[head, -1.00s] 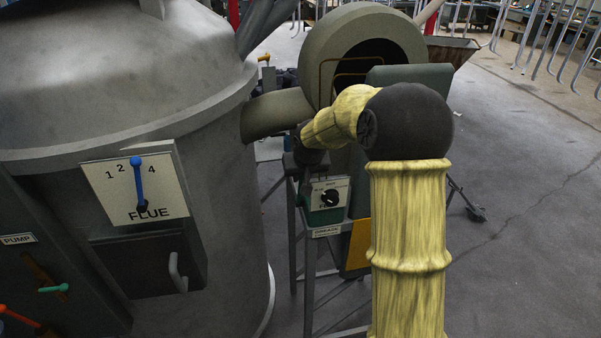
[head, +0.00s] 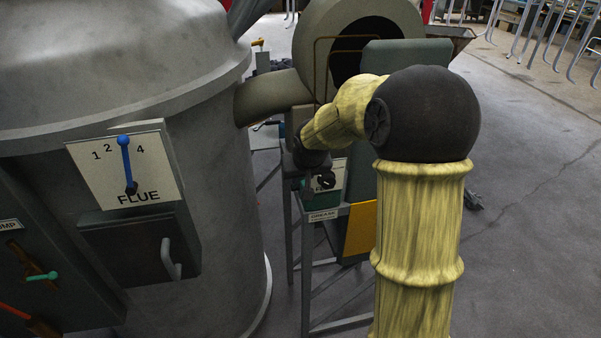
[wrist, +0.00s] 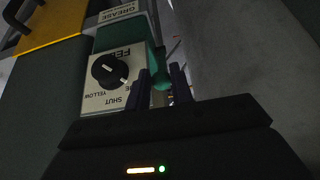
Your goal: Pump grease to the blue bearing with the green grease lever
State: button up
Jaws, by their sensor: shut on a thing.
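The green grease box (head: 318,198) carries a GREASE label and a pale dial plate with a black knob (wrist: 110,70). In the wrist view the plate reads FEED, SHUT and YELLOW. Another word is partly hidden by a finger, and I cannot tell the knob's exact setting. My gripper (wrist: 163,85) is beside the box, with its two dark fingers closed around a rounded green piece (wrist: 160,76), which looks like the end of the green grease lever. The lever's shaft is mostly hidden. In the head view my wrist hides part of the dial. I cannot make out the blue bearing.
A large grey vessel stands left with a FLUE plate (head: 165,170) and blue lever (head: 125,160). A green-tipped lever (head: 42,276) is near the PUMP label. A grey drum (head: 350,30) stands behind the grease box. Floor at right is open.

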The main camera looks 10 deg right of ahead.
jog(key=shift+s+f+b, duration=0.55)
jog(key=shift+s+f, duration=0.3)
jog(key=shift+s, duration=0.1)
jog(key=shift+r, duration=0.1)
jog(key=w+r+p, duration=0.1)
jog(key=w, duration=0.1)
jog(key=w+r+p, duration=0.2)
jog(key=shift+w+r, duration=0.15)
jog(key=shift+w, duration=0.1)
jog(key=shift+w+r+p, duration=0.2)
jog(key=shift+w+p, duration=0.25)
jog(key=shift+w, duration=0.15)
